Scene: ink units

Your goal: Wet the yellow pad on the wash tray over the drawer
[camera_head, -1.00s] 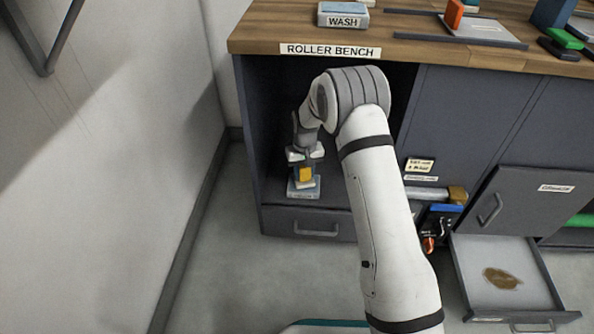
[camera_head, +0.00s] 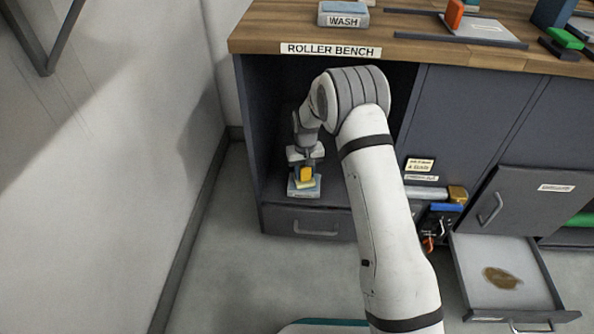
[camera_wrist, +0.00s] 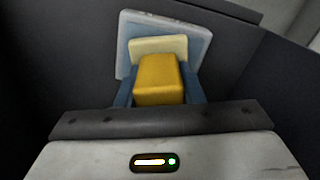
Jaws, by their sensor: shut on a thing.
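The yellow pad has an orange-yellow block on top (camera_head: 306,174) and a pale yellow base. It also shows in the wrist view (camera_wrist: 158,78). My gripper (camera_wrist: 158,92) is shut on the block, with a blue finger on each side. In the head view, my gripper (camera_head: 306,166) is inside the open bay at the left of the bench. The small blue-white wash tray (camera_head: 304,193) is directly below the pad, above the closed drawer (camera_head: 310,222). The tray's pale rim and blue inside show behind the pad in the wrist view (camera_wrist: 198,45). I cannot tell whether pad and tray touch.
Dark bay walls stand close around my gripper. Another box labelled WASH (camera_head: 343,15) sits on the wooden bench top (camera_head: 270,32). At the right, an open drawer (camera_head: 548,300) holds a brown stain (camera_head: 502,278). The floor at the left is clear.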

